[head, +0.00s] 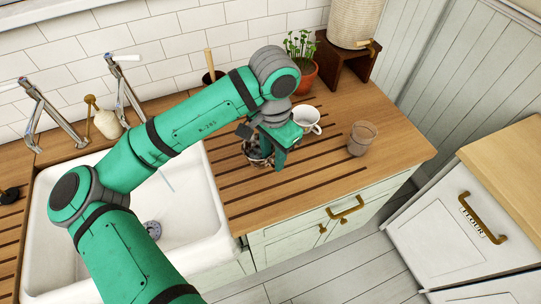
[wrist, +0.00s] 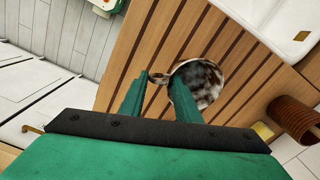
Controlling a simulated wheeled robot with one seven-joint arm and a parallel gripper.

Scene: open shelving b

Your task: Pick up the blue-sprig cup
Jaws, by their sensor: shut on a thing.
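The cup in my gripper (head: 279,160) shows in the head view as a dark, mottled cup (head: 258,154), partly hidden behind the jaws. In the wrist view the cup (wrist: 208,80) has a pale rim and a mottled brown, white and grey inside; I cannot make out a blue sprig. My gripper (wrist: 154,84) is shut on it at the handle side. The handle shows between the fingers, and the right finger overlaps the cup's opening. I cannot tell whether the cup touches the counter. A plain-looking white cup (head: 307,119) stands just behind and right of my gripper.
A greyish-brown tumbler (head: 361,138) stands right of the white cup on the grooved wooden counter (head: 405,150). A potted plant (head: 303,72) and a crock on a wooden stand (head: 346,55) are behind. The white sink (head: 196,190) lies left, with taps beyond.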

